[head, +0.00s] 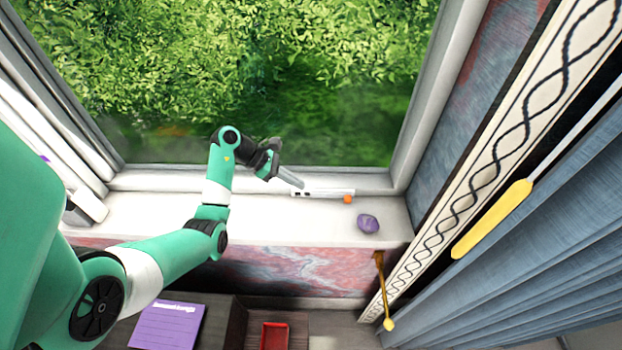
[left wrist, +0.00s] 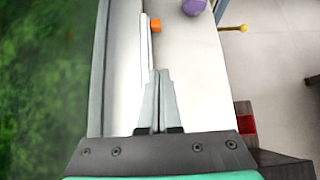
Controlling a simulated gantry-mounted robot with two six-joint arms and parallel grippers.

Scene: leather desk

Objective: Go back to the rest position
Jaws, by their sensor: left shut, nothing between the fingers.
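My left gripper (head: 300,184) is over the white windowsill (head: 180,215), close to the window. It is shut and empty, and its fingers (left wrist: 159,75) are together in the left wrist view. The fingertips are by the left end of a thin white strip (head: 325,191) at the base of the window; I cannot tell whether they touch it. A small orange piece (head: 348,199) is at the strip's right end and also shows in the left wrist view (left wrist: 155,24). My right gripper is in neither view.
A purple stone (head: 368,223) lies on the sill to the right. Below are a purple notebook (head: 167,325) and a red tray (head: 274,336). A blue curtain (head: 510,250) and a yellow-handled rod (head: 492,218) are at the right. The sill's middle is clear.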

